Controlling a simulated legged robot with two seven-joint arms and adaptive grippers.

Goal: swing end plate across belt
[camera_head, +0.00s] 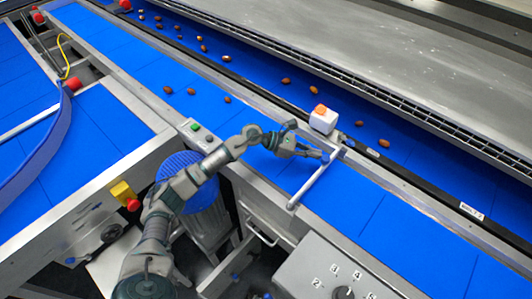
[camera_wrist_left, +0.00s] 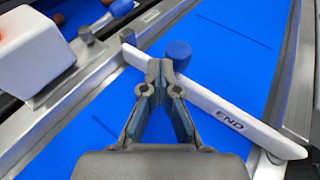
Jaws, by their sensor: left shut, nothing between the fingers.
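The end plate (camera_head: 314,182) is a pale bar lying across the blue belt, from the far rail to the near rail. In the left wrist view the end plate (camera_wrist_left: 218,112) carries the letters END and a blue knob (camera_wrist_left: 178,52) near its far end. My left gripper (camera_head: 320,155) is over the belt at the plate's far part. In the wrist view my left gripper (camera_wrist_left: 160,70) is shut and empty, its tips just by the knob; I cannot tell whether they touch. My right gripper is not in view.
A white box with an orange top (camera_head: 322,120) stands on the far rail beside the plate's far end. Brown dates (camera_head: 285,81) lie scattered on the belts. A button box (camera_head: 198,135) and a dial panel (camera_head: 340,275) sit on the near side.

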